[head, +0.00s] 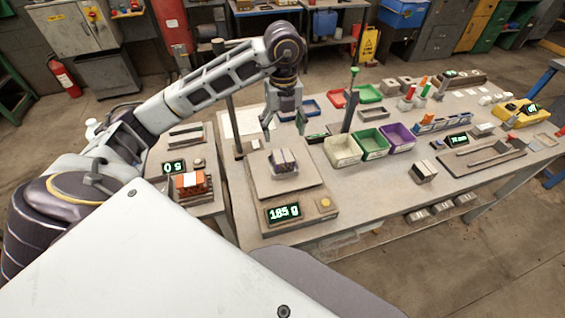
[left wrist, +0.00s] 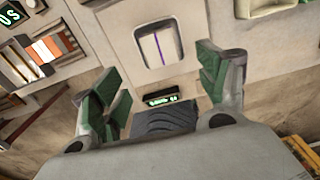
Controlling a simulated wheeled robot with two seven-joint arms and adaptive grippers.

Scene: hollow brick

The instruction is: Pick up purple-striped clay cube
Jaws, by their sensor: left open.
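The purple-striped clay cube (head: 284,160) rests in a shallow dish on the plate of a scale (head: 290,190), whose display reads 185 g. In the left wrist view the cube (left wrist: 158,45) lies beyond the fingertips, pale with a thin purple stripe. My left gripper (head: 284,128) hangs open above and slightly behind the cube, apart from it. In the left wrist view its green-padded fingers (left wrist: 158,85) are spread wide with nothing between them. My right gripper is not in view.
An orange-striped block (head: 188,183) sits on another scale at left. White, green and purple bins (head: 372,143) stand right of the cube. An upright post (head: 349,100) rises behind them. A small grey-and-white block (head: 424,171) stands farther right. The table front between is mostly clear.

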